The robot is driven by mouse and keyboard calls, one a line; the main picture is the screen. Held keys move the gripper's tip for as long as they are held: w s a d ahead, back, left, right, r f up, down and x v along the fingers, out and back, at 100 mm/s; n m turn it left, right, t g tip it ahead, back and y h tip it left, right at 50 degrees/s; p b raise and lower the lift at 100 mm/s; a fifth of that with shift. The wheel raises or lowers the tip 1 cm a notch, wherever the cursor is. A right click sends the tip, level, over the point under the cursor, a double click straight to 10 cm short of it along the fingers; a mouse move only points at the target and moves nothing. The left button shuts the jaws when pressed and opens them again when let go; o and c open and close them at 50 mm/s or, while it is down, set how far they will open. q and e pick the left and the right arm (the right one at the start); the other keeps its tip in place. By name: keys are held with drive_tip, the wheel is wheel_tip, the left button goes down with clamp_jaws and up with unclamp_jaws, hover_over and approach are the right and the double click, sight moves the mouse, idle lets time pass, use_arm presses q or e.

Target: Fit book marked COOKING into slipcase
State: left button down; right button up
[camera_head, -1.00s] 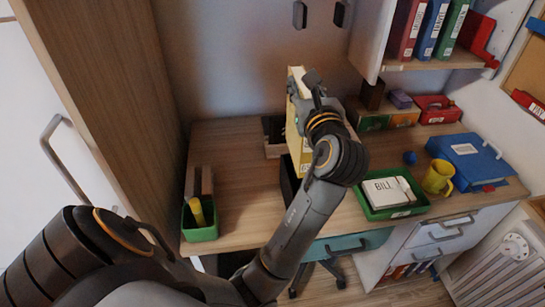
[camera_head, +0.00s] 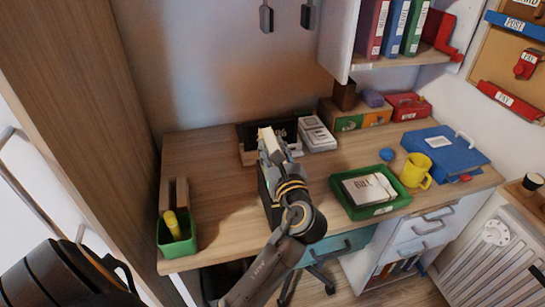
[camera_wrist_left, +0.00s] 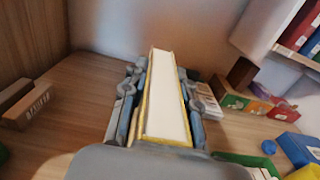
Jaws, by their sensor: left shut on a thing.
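My left gripper (camera_head: 275,150) is shut on a yellow book (camera_head: 265,132) above the desk. In the left wrist view the book (camera_wrist_left: 166,100) stands between both fingers, its white page edge facing the camera and yellow cover edges on either side. Its title is not visible. A black slipcase (camera_head: 266,196) stands upright on the desk directly below the gripper. The gripper and arm hide most of the book and the slipcase opening, so I cannot tell how far the book is inside. My right gripper is not in view.
A green tray (camera_head: 384,210) holding BILL items, a yellow mug (camera_head: 415,170) and a blue binder (camera_head: 446,150) are right. A green bin (camera_head: 177,243) is left. Desk between bin and slipcase is clear.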

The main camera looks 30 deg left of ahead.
use_arm(q)
drive_tip(key=shift+f, duration=0.95)
drive_tip(key=c, duration=1)
unclamp_jaws()
drive_tip(key=shift+f, duration=0.2)
drive_tip(key=shift+r, duration=0.1)
drive_tip(key=b+v, duration=0.1)
drive_tip(key=v, duration=1.1)
drive_tip(key=shift+s, duration=0.1)
